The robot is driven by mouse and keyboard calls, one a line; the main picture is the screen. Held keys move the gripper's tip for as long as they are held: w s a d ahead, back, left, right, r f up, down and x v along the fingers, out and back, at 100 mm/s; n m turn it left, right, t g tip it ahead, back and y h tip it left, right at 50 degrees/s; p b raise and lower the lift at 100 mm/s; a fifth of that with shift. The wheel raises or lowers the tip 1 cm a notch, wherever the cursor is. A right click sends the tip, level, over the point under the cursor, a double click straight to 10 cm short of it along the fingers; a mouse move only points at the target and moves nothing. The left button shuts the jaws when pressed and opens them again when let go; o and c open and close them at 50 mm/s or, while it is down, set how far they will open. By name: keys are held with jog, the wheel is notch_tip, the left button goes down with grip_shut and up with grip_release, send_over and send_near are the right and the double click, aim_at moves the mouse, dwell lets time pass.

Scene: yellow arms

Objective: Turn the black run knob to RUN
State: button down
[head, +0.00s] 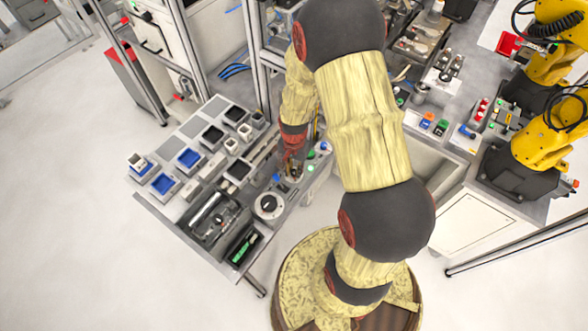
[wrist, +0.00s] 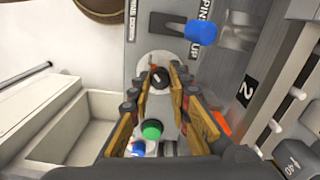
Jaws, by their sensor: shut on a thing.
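The black run knob (wrist: 160,78) sits on a pale round plate (wrist: 146,66) on a grey panel, between my fingertips in the wrist view. A small red mark shows on the plate just above it. My gripper (wrist: 162,76) is shut on the knob, with one finger on each side. In the head view my gripper (head: 292,170) points down at the panel at the right end of the workbench, and I cannot make out the knob there. The RUN label is not readable in either view.
In the wrist view a blue knob (wrist: 201,32) stands beyond the fingers, and a green button (wrist: 152,130) lies between them. A grey dial with a black centre (head: 269,205) is near my gripper in the head view. Yellow arms (head: 545,145) stand at the right.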

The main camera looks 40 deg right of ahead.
aim_at(294, 171)
jog(key=c, duration=1.7)
grip_release()
jog(key=shift+o, duration=0.2)
jog(key=shift+r, duration=0.1)
notch_tip(294, 171, up, 12)
